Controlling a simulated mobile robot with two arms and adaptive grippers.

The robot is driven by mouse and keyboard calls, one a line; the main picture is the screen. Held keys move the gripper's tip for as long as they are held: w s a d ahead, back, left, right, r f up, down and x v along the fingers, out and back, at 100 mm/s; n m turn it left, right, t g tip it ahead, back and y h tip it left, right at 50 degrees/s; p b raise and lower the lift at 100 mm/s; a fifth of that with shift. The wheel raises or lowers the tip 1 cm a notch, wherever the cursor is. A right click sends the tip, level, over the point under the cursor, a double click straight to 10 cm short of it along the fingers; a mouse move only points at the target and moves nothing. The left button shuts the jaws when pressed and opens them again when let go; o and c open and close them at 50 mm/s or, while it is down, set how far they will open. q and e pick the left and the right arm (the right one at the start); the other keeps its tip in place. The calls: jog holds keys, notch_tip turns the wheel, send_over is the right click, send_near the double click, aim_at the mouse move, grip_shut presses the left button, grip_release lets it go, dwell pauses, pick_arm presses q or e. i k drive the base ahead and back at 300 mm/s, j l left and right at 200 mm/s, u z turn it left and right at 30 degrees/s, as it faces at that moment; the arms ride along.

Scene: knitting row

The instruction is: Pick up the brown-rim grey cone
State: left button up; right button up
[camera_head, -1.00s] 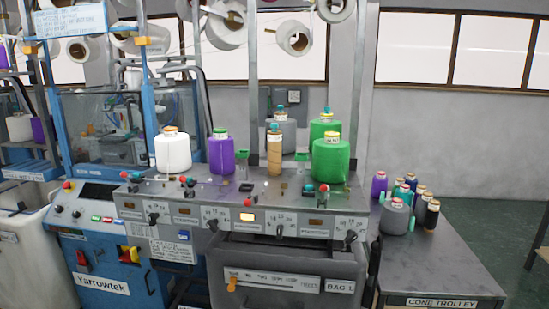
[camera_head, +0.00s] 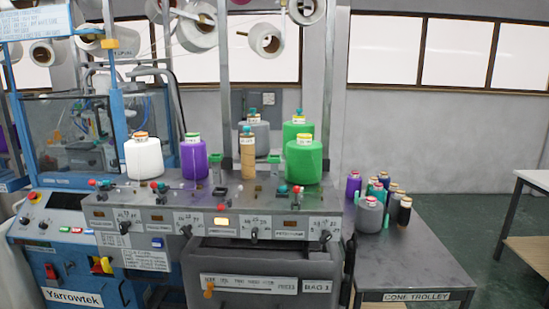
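A group of yarn cones stands on the cone trolley (camera_head: 425,262) at the right. A light grey cone (camera_head: 369,216) is at the front left of the group, with a reddish top. A darker grey or black cone (camera_head: 405,213) with a tan-brown top stands to its right. Another dark cone (camera_head: 394,204) stands close behind, partly hidden. A further grey cone (camera_head: 262,141) with a teal top is at the back of the machine, partly covered. The rims are too small to tell surely which grey cone is brown-rimmed. Neither of my grippers is in view.
The knitting machine (camera_head: 215,216) fills the middle, carrying white (camera_head: 143,160), purple (camera_head: 194,160), tan (camera_head: 248,158) and green (camera_head: 304,163) cones. Purple (camera_head: 353,187) and teal cones crowd the trolley's back. The trolley's front and right are bare.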

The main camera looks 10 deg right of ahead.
aim_at(248, 142)
jog(key=i+j+z, duration=0.1)
jog(key=j+z, duration=0.25)
jog(key=i+j+z, duration=0.1)
jog(key=j+z, duration=0.55)
